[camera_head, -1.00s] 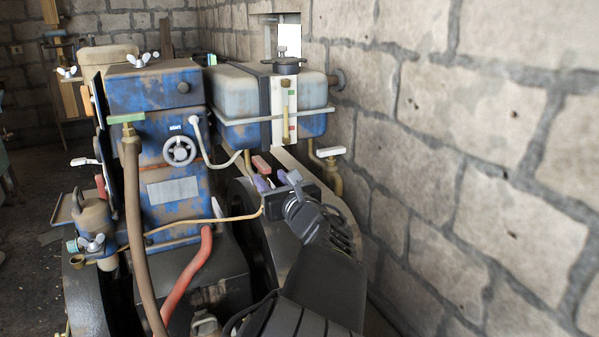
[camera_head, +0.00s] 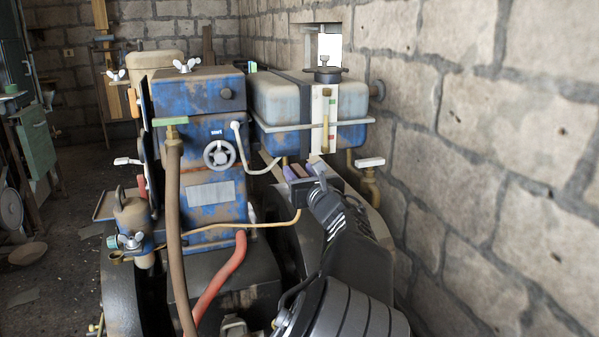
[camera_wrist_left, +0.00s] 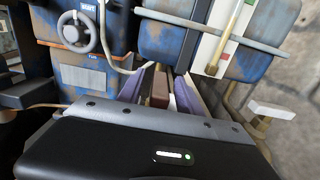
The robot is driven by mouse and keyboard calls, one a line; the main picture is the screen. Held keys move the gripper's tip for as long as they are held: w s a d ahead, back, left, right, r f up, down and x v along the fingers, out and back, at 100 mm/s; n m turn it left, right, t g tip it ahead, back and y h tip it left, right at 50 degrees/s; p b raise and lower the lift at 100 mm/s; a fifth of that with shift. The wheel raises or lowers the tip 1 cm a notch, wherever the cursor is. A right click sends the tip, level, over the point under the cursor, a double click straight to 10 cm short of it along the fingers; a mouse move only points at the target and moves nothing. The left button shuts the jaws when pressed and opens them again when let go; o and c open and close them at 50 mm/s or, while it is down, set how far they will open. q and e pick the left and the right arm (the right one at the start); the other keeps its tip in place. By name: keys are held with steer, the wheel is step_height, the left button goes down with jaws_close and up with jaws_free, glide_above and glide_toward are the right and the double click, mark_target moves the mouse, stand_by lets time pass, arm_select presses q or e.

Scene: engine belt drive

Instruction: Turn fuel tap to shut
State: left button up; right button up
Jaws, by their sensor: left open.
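A red-brown handle (camera_head: 299,170), seemingly the fuel tap's, sits below the blue fuel tank (camera_head: 345,138), near a brass pipe and a thin yellowish fuel line (camera_head: 270,224). My left gripper (camera_head: 303,174) is open, with purple-padded fingers on either side of this handle. In the left wrist view the handle (camera_wrist_left: 160,88) shows between the two fingers (camera_wrist_left: 158,95); whether they touch it I cannot tell. The tap body is mostly hidden by my gripper. My right gripper is not in view.
A second tap with a white handle (camera_head: 370,162) stands on a brass pipe to the right. A handwheel (camera_head: 219,154) is on the blue engine block at left. A brown hose (camera_head: 175,230) and a red hose (camera_head: 222,276) run in front. The stone wall (camera_head: 500,180) is close on the right.

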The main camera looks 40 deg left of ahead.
arm_select(q)
steer(key=shift+w+a, duration=0.25)
steer(key=shift+a, duration=0.05)
steer(key=shift+c, duration=0.3)
jaws_close()
